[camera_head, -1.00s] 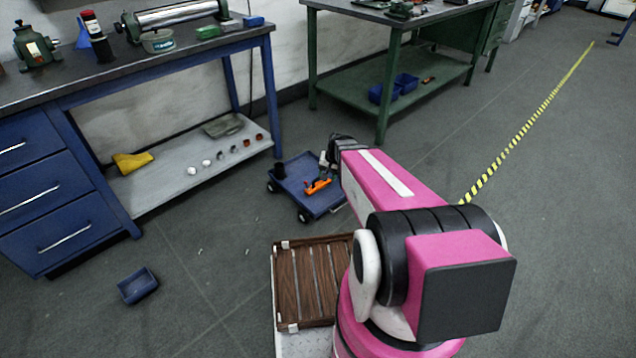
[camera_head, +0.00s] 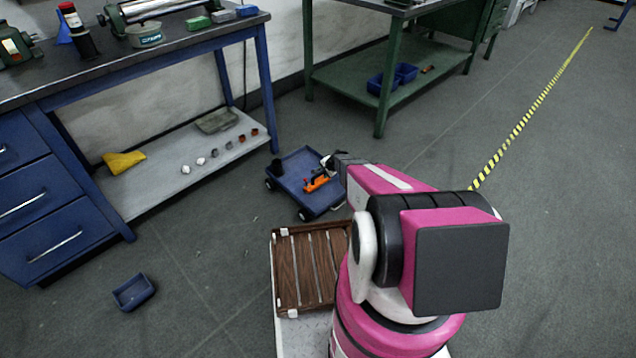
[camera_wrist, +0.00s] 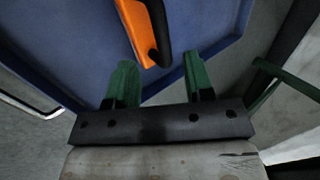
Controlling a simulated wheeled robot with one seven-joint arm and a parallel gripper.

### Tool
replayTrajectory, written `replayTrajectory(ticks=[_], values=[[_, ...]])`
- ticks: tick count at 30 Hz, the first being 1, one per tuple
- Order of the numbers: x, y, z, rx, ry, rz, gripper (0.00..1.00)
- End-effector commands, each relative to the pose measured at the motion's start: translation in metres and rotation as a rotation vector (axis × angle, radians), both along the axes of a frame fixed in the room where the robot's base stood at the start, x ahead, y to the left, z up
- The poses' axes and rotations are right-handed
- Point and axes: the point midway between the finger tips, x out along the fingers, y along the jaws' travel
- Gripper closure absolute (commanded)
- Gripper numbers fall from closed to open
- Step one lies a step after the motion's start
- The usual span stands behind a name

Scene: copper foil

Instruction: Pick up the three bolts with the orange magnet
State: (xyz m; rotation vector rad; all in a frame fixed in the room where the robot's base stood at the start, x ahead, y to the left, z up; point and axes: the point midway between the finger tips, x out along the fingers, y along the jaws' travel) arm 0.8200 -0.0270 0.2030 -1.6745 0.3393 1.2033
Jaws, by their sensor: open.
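The orange magnet (camera_head: 316,184) lies on the blue wheeled cart (camera_head: 290,188), with a black part beside it. In the wrist view the magnet (camera_wrist: 135,25) shows partly, with a black curved handle-like piece, above the blue cart surface (camera_wrist: 80,45). My gripper (camera_wrist: 158,75) is open, its two green fingers spread and empty. The magnet's near end lies just ahead of the fingers, slightly left of the middle of the gap, apart from them. In the head view my gripper is at the cart's right side, mostly hidden. Tiny pale specks (camera_head: 254,219) on the floor may be bolts; they are too small to tell.
A small blue bin (camera_head: 134,291) sits on the floor at lower left. A blue workbench (camera_head: 60,165) with a lower shelf stands left, a green bench (camera_head: 381,110) behind. A slatted wooden crate (camera_head: 285,300) is beside my arm. Open floor lies between.

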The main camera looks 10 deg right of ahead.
Motion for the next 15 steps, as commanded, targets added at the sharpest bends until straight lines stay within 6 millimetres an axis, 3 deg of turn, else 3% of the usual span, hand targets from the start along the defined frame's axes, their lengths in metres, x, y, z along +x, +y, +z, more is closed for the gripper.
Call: replayTrajectory(ticks=[15], values=[[0.023,0.025,-0.044,0.000,0.001,0.001,0.52]])
